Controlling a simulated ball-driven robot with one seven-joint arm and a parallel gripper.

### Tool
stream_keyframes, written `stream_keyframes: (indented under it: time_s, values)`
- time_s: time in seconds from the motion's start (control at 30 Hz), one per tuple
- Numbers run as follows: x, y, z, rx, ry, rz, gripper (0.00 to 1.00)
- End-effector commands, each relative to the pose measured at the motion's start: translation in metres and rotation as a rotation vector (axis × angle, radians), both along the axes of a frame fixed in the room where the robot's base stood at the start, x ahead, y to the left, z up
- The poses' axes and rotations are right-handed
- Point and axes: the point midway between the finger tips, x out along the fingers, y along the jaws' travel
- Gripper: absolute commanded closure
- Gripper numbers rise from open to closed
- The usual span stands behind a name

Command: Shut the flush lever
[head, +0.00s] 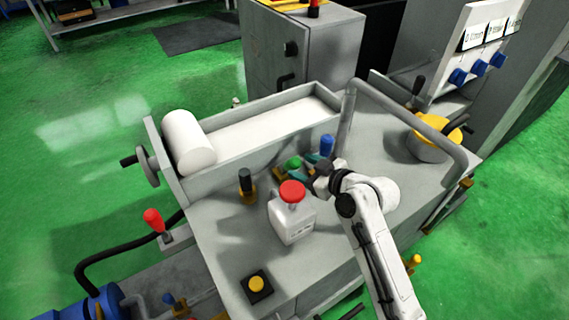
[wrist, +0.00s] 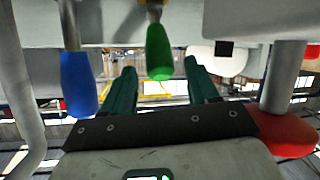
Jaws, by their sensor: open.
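Several levers with coloured handles stand on the grey machine top; no label shows which is the flush lever. A green-handled lever (head: 292,162) is in front of my gripper (head: 296,173). In the wrist view the green handle (wrist: 158,52) hangs between the two teal fingers of my gripper (wrist: 160,72), which are spread apart and hold nothing. I cannot tell whether they touch it. A blue-handled lever (head: 326,146) stands beside the green one; its handle (wrist: 78,82) is left of the fingers in the wrist view.
A white box with a red cap (head: 291,191) stands close to my gripper; the cap (wrist: 285,133) is at right in the wrist view. A black-handled lever (head: 245,181) is further left. A grey tube rail (head: 405,112) arches over the right side. A trough (head: 255,122) lies behind.

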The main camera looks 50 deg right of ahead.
Motion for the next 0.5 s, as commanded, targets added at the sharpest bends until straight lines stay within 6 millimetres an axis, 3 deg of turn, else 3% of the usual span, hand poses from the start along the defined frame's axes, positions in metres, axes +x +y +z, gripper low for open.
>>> stream_keyframes:
  time_s: [0.2, 0.5]
  values:
    - [0.037, -0.003, -0.014, 0.0, 0.0, 0.002, 0.41]
    - [0.06, -0.005, -0.025, 0.0, 0.001, 0.002, 0.41]
